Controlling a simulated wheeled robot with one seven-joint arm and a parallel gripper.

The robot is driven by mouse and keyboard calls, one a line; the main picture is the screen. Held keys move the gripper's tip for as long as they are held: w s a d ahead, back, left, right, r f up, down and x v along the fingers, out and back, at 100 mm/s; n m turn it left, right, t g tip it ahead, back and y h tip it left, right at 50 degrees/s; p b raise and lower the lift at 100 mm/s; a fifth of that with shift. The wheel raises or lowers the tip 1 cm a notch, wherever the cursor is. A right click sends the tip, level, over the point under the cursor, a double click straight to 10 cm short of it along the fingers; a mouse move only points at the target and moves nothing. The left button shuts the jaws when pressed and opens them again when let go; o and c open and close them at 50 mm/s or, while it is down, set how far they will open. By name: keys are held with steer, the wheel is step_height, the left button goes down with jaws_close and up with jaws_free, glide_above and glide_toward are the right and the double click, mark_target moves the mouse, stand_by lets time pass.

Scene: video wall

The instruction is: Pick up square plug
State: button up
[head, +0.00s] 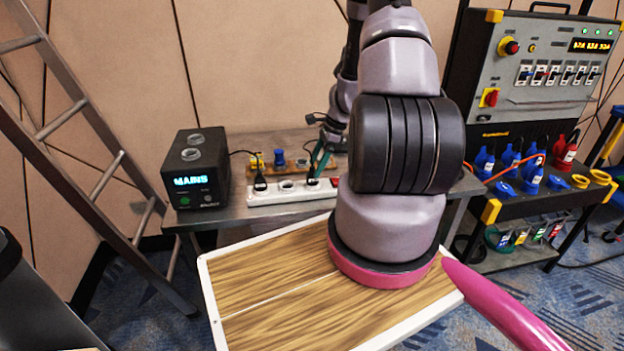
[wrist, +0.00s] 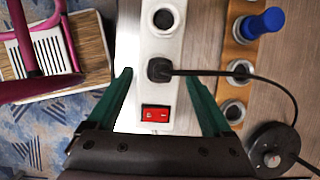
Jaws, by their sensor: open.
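A black, squarish plug (wrist: 159,69) with a black cable sits in the white power strip (wrist: 160,45), beside its red switch (wrist: 155,115). It also shows near my gripper in the head view (head: 313,181). My gripper (wrist: 160,76) is open, its green fingers apart on either side of the plug and strip. I cannot tell how high the fingertips are above the plug. In the head view my arm hides part of my gripper (head: 319,160) and the strip's right end.
A wooden rack with round holes (wrist: 234,68) holds a blue peg (wrist: 265,22) behind the strip. The cable runs to a round black object (wrist: 272,150). A black MAINS box (head: 197,168) stands left; a ladder (head: 85,150) and a plug-laden panel (head: 540,100) flank the table.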

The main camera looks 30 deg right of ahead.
mark_target(312, 178)
steer(key=x, duration=0.4)
steer(key=shift+d+f, duration=0.3)
jaws_close()
steer(key=shift+r, duration=0.1)
